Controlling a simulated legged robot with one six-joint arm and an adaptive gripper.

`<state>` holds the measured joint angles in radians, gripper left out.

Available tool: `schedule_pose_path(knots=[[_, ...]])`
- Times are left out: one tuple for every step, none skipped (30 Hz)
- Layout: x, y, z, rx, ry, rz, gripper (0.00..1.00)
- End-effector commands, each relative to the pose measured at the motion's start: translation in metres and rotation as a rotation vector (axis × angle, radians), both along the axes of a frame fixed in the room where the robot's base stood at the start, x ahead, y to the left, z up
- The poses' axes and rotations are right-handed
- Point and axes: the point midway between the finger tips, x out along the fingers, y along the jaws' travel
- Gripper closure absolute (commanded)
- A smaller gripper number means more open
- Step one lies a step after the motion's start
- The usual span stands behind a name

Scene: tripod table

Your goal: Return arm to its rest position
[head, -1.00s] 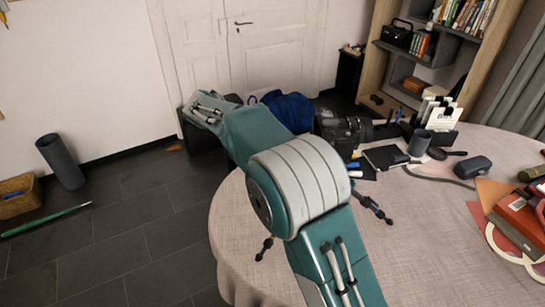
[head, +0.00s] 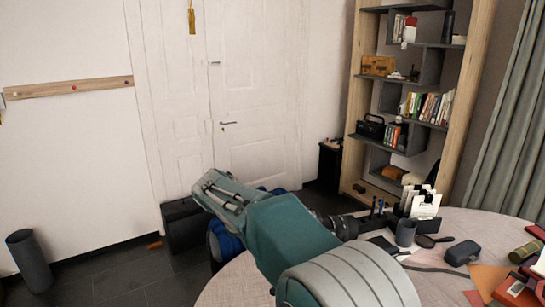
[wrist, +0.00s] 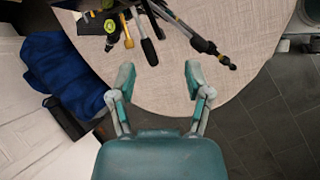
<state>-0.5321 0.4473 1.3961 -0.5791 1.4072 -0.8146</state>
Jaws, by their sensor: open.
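My gripper (wrist: 158,82) shows in the wrist view with its two fingers spread apart and nothing between them. It is over the rounded edge of the round table, with dark floor tiles beyond. The table also shows in the wrist view (wrist: 255,30).
A black tripod (wrist: 195,38) and pens or tools lie near the fingers on the table. A camera (head: 345,226), a grey cup (head: 405,233) and a dark case (head: 461,253) stand on the table. A bookshelf (head: 358,90) stands behind.

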Motion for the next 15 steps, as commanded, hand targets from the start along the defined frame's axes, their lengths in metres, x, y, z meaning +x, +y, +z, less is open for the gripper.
schedule_pose_path(knots=[[-0.010, -0.017, 0.011, 0.043, -0.025, -0.051, 0.36], [-0.015, -0.026, 0.016, 0.070, -0.040, -0.081, 0.36], [-0.023, -0.036, 0.021, 0.102, -0.058, -0.121, 0.36], [-0.029, -0.044, 0.025, 0.129, -0.073, -0.151, 0.36], [-0.035, -0.051, 0.028, 0.153, -0.087, -0.180, 0.36], [-0.044, -0.061, 0.033, 0.187, -0.107, -0.222, 0.36], [-0.051, -0.068, 0.036, 0.211, -0.121, -0.253, 0.36], [-0.058, -0.074, 0.039, 0.236, -0.136, -0.285, 0.36], [-0.068, -0.083, 0.042, 0.269, -0.156, -0.327, 0.36], [-0.076, -0.090, 0.044, 0.293, -0.171, -0.358, 0.36], [-0.083, -0.096, 0.046, 0.319, -0.186, -0.391, 0.36], [-0.093, -0.104, 0.048, 0.350, -0.206, -0.434, 0.36], [-0.101, -0.110, 0.049, 0.376, -0.221, -0.467, 0.36], [-0.109, -0.116, 0.050, 0.399, -0.235, -0.499, 0.36], [-0.120, -0.123, 0.051, 0.432, -0.256, -0.543, 0.36]])
